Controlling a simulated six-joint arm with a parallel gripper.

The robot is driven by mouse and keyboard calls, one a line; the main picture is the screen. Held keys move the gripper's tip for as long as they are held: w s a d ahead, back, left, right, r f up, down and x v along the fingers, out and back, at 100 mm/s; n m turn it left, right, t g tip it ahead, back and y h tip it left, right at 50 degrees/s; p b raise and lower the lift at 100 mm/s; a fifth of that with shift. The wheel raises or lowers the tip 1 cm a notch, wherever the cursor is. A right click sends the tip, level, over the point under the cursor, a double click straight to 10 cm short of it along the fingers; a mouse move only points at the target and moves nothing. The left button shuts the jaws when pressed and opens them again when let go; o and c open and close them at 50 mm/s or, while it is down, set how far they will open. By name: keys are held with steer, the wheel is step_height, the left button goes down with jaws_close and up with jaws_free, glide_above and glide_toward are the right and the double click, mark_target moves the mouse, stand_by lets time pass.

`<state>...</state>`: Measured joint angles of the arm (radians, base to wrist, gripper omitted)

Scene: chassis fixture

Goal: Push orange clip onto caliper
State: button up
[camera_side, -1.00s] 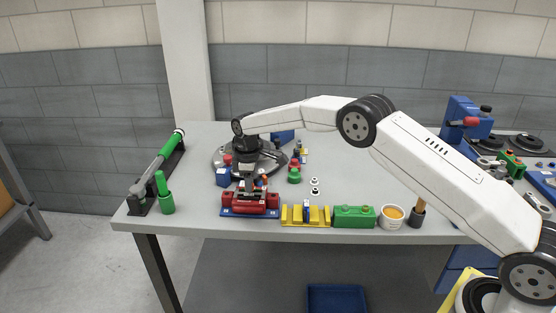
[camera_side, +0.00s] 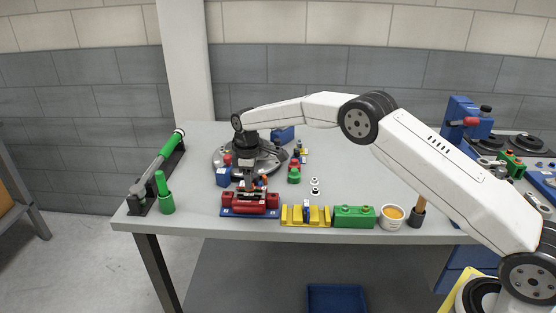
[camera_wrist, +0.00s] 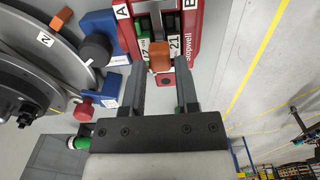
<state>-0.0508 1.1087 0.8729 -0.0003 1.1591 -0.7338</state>
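The red caliper (camera_side: 232,200) sits on a blue base at the front left of the table. The orange clip (camera_wrist: 160,57) is between the tips of my gripper (camera_wrist: 160,68), over the caliper's opening. Whether the clip touches the caliper is hard to tell.
A grey brake disc (camera_side: 270,158) lies behind the caliper. A blue block (camera_side: 223,177) stands to its left. A yellow rack (camera_side: 293,215), a green block (camera_side: 354,217) and a white cup (camera_side: 391,217) line the front edge to the right.

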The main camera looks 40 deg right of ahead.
steer(key=shift+r, duration=0.85)
steer(key=o, duration=0.6)
steer(key=shift+c, duration=0.2)
steer(key=shift+r, duration=0.1)
steer(key=shift+r, duration=2.15)
steer(key=shift+s, duration=0.15)
